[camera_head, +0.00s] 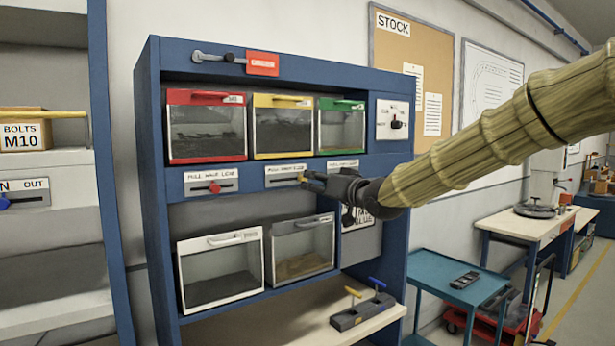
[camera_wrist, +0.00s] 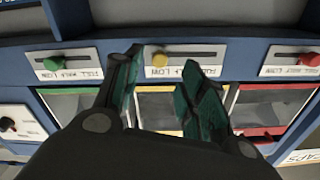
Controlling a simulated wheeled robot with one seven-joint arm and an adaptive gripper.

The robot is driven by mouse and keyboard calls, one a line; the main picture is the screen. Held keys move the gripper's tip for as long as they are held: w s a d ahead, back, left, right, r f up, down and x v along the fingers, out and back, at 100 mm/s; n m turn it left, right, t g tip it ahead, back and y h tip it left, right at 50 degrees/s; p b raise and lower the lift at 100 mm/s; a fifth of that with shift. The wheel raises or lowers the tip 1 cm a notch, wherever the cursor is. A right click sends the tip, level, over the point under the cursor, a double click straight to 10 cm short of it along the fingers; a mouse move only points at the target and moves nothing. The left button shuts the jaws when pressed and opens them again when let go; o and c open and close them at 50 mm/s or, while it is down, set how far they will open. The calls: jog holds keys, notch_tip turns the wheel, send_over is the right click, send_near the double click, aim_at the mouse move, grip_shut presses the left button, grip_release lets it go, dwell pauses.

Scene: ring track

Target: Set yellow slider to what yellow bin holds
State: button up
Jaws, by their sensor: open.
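The yellow bin (camera_head: 283,128) is the middle one of the upper row, with a yellow top edge and clear front. Dark grey material shows in it; its exact level is hard to tell. My gripper (camera_head: 313,182) is at this knob, open. In the wrist view the yellow knob (camera_wrist: 159,60) shows between the spread fingertips of my gripper (camera_wrist: 161,58); contact cannot be told.
The red slider (camera_head: 214,187) lies left of it under the red bin (camera_head: 206,126). The green bin (camera_head: 341,125) is at right; its slider knob (camera_wrist: 52,63) shows in the wrist view. A rotary dial (camera_head: 394,121) is farther right. White and grey bins stand below.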

aim_at(305, 180)
jog(key=shift+p+x, duration=0.8)
jog(key=shift+x, duration=1.65)
grip_shut()
